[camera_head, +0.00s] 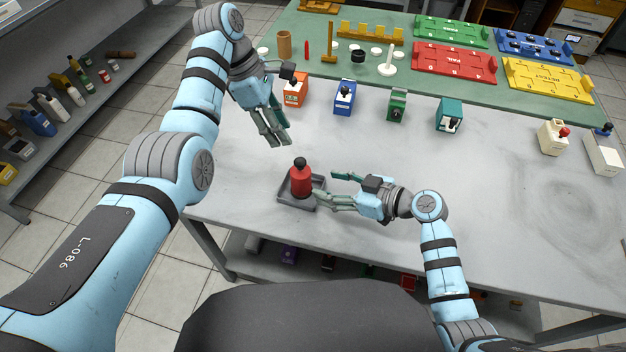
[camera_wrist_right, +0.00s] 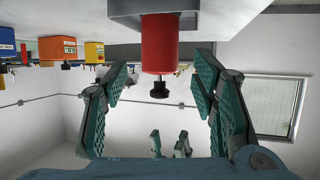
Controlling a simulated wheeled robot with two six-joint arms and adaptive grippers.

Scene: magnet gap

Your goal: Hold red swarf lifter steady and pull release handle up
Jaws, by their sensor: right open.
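The red swarf lifter (camera_head: 300,183), a red cylinder with a black knob handle (camera_head: 300,162) on top, stands upright in a shallow grey tray (camera_head: 285,200). My right gripper (camera_head: 333,190) is open, just right of the lifter at a low height. In the right wrist view, which is upside down, the lifter (camera_wrist_right: 158,45) and its knob (camera_wrist_right: 158,90) appear between the spread fingers, with gaps on both sides. My left gripper (camera_head: 279,143) is above and behind the lifter, pointing down, empty, with its fingers apart. Its fingertips also show in the right wrist view (camera_wrist_right: 168,145).
Several coloured boxes, including orange (camera_head: 295,90), blue (camera_head: 344,97) and green (camera_head: 397,105), stand in a row behind. A green mat (camera_head: 390,80) holds trays and small parts at the back. The table right of my right arm is mostly clear.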

